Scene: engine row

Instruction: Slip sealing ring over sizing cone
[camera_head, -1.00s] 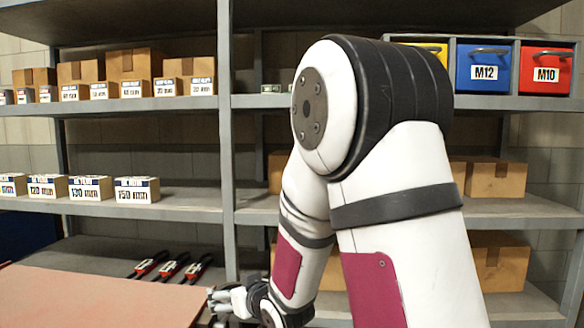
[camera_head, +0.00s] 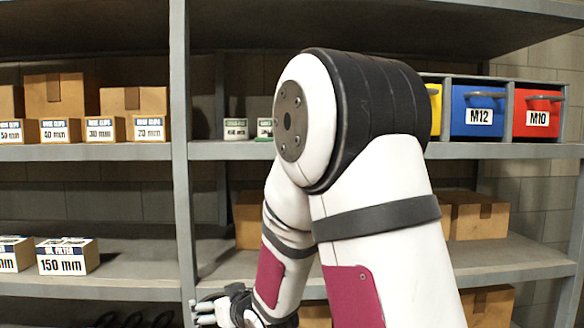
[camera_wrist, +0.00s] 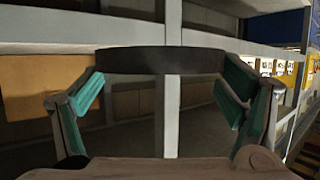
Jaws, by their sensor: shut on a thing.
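My gripper (camera_wrist: 160,88) is shut on a dark sealing ring (camera_wrist: 160,60) in the wrist view. The ring shows nearly edge-on as a black band spanning the two green-padded fingers, which are well apart. In the head view my gripper (camera_head: 206,312) is at the bottom edge, low in front of the shelving; the ring cannot be made out there. No sizing cone can be made out in either current view.
A grey shelving unit (camera_head: 181,170) fills the background. It carries cardboard boxes (camera_head: 62,95), a 150 mm filter box (camera_head: 67,257), small cans (camera_head: 236,128), a blue M12 bin (camera_head: 478,110) and a red M10 bin (camera_head: 537,111). My arm hides the middle.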

